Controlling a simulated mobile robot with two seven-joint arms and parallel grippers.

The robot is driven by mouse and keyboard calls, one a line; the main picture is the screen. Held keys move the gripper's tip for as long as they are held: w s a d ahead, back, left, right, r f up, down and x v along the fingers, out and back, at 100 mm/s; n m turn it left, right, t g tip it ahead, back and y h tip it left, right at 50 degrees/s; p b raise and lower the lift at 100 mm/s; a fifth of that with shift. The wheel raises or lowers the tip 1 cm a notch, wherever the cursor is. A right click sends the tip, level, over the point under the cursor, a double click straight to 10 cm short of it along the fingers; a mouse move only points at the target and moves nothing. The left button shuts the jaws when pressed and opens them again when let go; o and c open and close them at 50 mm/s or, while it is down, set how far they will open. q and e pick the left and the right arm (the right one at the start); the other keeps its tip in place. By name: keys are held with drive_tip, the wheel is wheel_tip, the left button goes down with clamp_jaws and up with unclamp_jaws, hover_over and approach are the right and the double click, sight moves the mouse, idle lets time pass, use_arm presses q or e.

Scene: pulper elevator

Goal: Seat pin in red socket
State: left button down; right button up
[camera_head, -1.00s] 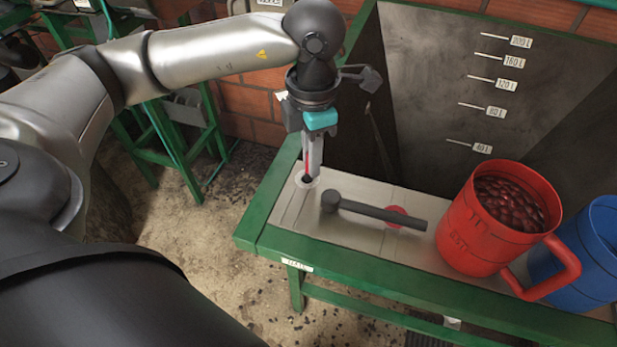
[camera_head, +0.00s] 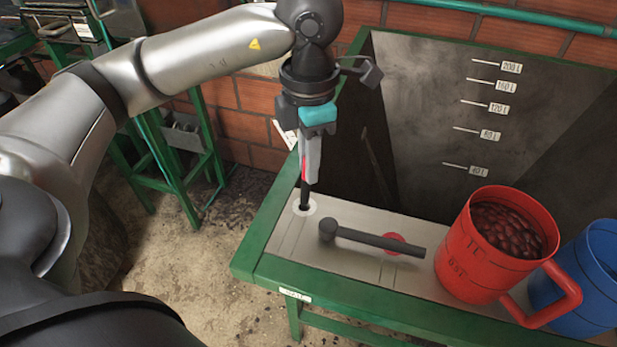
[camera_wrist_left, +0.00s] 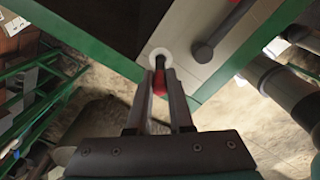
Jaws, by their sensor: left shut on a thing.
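My left gripper (camera_head: 309,168) is shut on a dark pin with a red part (camera_head: 304,195) and stands above the ledge. The pin points down, and its lower end meets a white ring (camera_head: 299,211). I cannot tell whether the tip is still inside the ring. In the left wrist view the pin's red part (camera_wrist_left: 160,86) shows between the fingers, with the white ring (camera_wrist_left: 155,52) beyond. The red socket (camera_head: 394,237) is a red ring to the right on the ledge. A dark bar with a round head (camera_head: 365,238) crosses over it and hides its middle. My right gripper is not in view.
A red jug (camera_head: 470,257) full of dark red cherries stands at the ledge's right, with a blue jug (camera_head: 590,285) beside it. A deep grey hopper (camera_head: 415,110) with volume marks lies behind. A green frame edge (camera_head: 340,297) borders the front.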

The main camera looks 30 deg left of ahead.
use_arm(q)
wheel_tip(320, 180, up, 15)
drive_tip(key=p, duration=0.2)
drive_tip(key=shift+p, duration=0.4)
drive_tip(key=shift+f, duration=0.15)
